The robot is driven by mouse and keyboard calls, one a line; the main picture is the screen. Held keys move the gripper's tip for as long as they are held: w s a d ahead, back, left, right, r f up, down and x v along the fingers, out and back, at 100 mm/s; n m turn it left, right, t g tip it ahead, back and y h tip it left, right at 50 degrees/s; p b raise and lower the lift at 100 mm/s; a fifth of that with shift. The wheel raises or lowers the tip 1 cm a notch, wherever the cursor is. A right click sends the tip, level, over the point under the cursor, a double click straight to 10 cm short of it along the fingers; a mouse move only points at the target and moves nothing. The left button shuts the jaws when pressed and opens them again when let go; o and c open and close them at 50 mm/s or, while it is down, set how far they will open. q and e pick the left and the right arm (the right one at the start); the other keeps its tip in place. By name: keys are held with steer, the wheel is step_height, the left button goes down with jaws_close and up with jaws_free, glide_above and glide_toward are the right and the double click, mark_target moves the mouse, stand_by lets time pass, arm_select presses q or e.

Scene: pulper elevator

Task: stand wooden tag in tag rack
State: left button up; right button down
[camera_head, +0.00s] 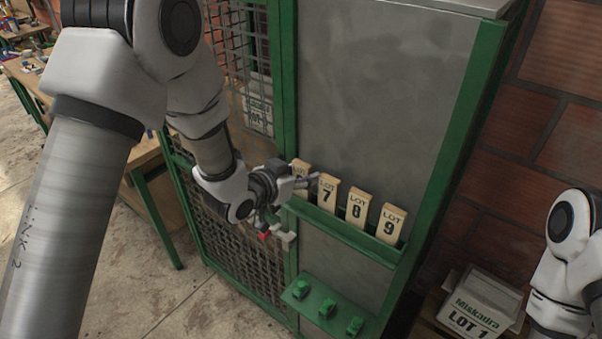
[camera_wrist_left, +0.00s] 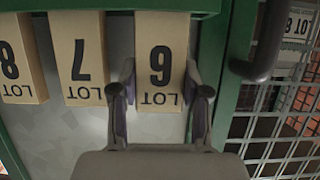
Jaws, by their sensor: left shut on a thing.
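The wooden tag rack (camera_head: 345,230) is a green ledge on the grey panel of the green-framed elevator. Pale wooden tags LOT 7 (camera_head: 328,192), LOT 8 (camera_head: 358,208) and LOT 9 (camera_head: 391,223) stand in it in a row. My left gripper (camera_head: 309,182) is shut on the leftmost tag (camera_head: 300,167), which it partly hides in the head view. In the left wrist view, seen upside down, this LOT 6 tag (camera_wrist_left: 161,60) is between the fingers, lined up beside LOT 7 (camera_wrist_left: 80,60). Its lower end is at the green ledge; how deep it sits cannot be told.
Wire mesh (camera_head: 240,250) and a dark handle (camera_wrist_left: 262,45) are beside the tag. A green shelf with knobs (camera_head: 328,310) is below the rack. A white LOT 1 box (camera_head: 478,305) stands at the lower right. My right arm is at the right edge, its gripper out of view.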

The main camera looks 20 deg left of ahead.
stand_by(0.3)
arm_select(q)
steer(key=o, duration=1.2)
steer(key=shift+s, duration=0.1)
steer(key=v, duration=0.7)
steer(key=shift+r, duration=0.1)
